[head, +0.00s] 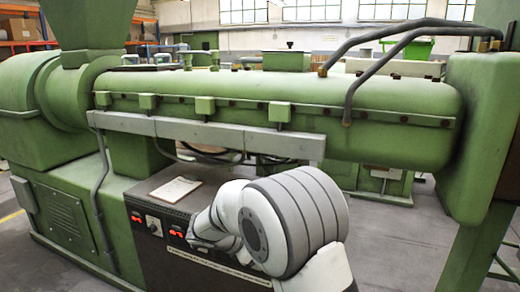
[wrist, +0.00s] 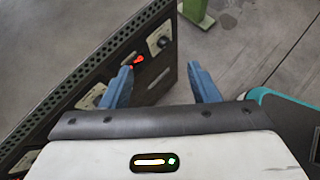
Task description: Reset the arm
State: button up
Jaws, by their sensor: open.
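My arm (head: 295,220) shows in the head view, white and grey, bent in front of the extruder's dark control panel. My gripper is hidden behind the arm there. In the wrist view my gripper (wrist: 163,85) has two blue fingers spread apart, with nothing between them. The panel (wrist: 165,70) with red lights and knobs lies beyond and to the left of the fingers. The left finger overlaps the panel in the picture; I cannot tell whether it touches. The right finger is seen against the grey floor.
A large green extruder (head: 270,100) spans the head view, with pipes at upper right. A clipboard (head: 175,189) lies on top of the control cabinet (head: 150,255). Open concrete floor (head: 395,245) lies to the right of my arm. A green leg (head: 465,245) stands at far right.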

jog(key=s+d+r+m+g+y+p, duration=0.3)
jog(key=s+d+r+m+p, duration=0.1)
jog(key=s+d+r+m, duration=0.7)
jog(key=s+d+r+m+y+p, duration=0.1)
jog(key=s+r+m+y+p, duration=0.1)
jog(key=s+m, duration=0.4)
jog(key=s+d+r+m+y+p, duration=0.2)
jog(key=s+m, duration=0.4)
jog(key=s, duration=0.4)
jog(key=shift+s+r+t+y+p, duration=0.25)
jog(key=shift+y+p, duration=0.35)
jog(key=shift+y, duration=0.4)
jog(key=shift+w, duration=0.15)
